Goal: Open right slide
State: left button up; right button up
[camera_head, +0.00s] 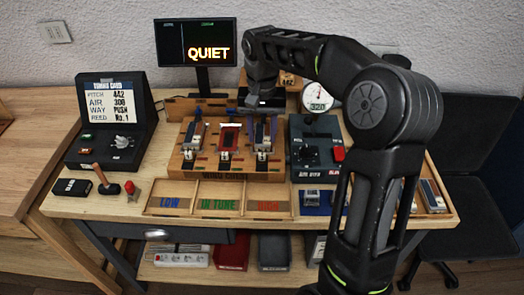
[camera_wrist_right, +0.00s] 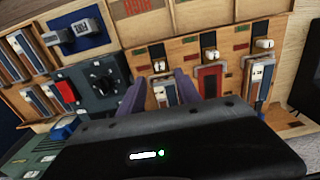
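A wooden rack (camera_head: 190,165) on the table holds three slides side by side, each with a pale metal knob at its front. The right slide (camera_head: 263,145) has a pale and blue reed strip; in the wrist view, turned about, it is the leftmost slide (camera_wrist_right: 166,92) of the three. My right gripper (camera_head: 262,121) reaches down from behind over this slide. In the wrist view its two fingers (camera_wrist_right: 160,79) are apart, one on each side of the strip, behind the knob (camera_wrist_right: 160,66). Contact cannot be told. My left gripper is not in view.
The middle red slide (camera_head: 229,138) is close beside. A dark control box (camera_head: 317,150) with a knob and red button stands to the right, a gauge (camera_head: 317,97) behind it. Labelled trays (camera_head: 220,197) lie in front. A monitor (camera_head: 197,52) reads QUIET.

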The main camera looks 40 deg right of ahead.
aim_at(262, 154)
notch_tip(262, 154, down, 7)
jog(key=shift+f+p, duration=0.1)
jog(key=shift+p, duration=0.2)
jog(key=shift+c, duration=0.2)
grip_shut()
dwell(1.3)
